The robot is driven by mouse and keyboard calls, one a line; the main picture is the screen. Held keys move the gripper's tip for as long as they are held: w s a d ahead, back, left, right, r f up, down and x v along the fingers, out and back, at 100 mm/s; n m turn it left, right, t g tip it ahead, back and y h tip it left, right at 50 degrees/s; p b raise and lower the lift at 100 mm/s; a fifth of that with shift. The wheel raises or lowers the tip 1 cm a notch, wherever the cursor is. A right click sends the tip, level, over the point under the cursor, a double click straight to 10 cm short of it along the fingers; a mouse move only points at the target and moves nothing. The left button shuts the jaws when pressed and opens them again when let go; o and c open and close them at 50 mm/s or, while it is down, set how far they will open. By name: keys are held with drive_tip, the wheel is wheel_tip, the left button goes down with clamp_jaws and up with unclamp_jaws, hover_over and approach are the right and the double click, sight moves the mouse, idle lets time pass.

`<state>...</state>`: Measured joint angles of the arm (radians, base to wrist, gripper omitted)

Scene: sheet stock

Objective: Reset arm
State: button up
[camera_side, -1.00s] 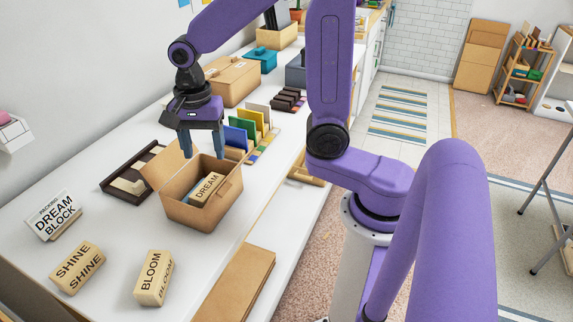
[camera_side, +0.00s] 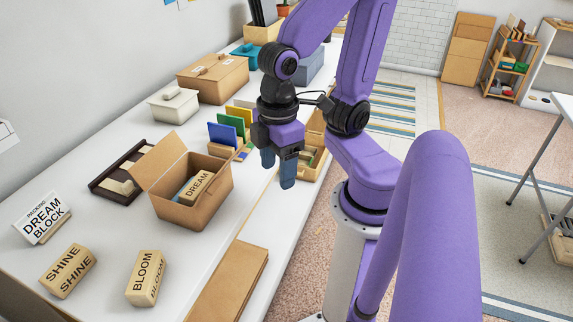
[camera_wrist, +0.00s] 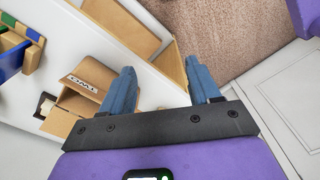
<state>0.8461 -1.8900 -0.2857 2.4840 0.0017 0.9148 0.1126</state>
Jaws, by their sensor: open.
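My gripper (camera_side: 278,169) is open and empty, held up near the front edge of the white table, to the right of the open cardboard box. In the wrist view its two blue fingers (camera_wrist: 163,88) stand apart with nothing between them. The cardboard box (camera_side: 207,212) has its lid up, and the DREAM block (camera_side: 194,187) lies tilted inside it. The box also shows in the wrist view (camera_wrist: 62,122). The SHINE block (camera_side: 68,271) and the BLOOM block (camera_side: 145,278) stand on the table at the front left.
A sign reading DREAM BLOCK (camera_side: 42,219) stands at the left. A dark tray (camera_side: 106,190) lies behind the box. Coloured upright sheets (camera_side: 227,132) and a wooden tray (camera_side: 314,163) are near my gripper. A flat brown board (camera_side: 228,282) lies at the front edge.

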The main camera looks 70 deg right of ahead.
drive_tip(key=shift+s+d+n, duration=0.2)
drive_tip(key=shift+s+n, duration=0.65)
drive_tip(key=shift+n, duration=0.15)
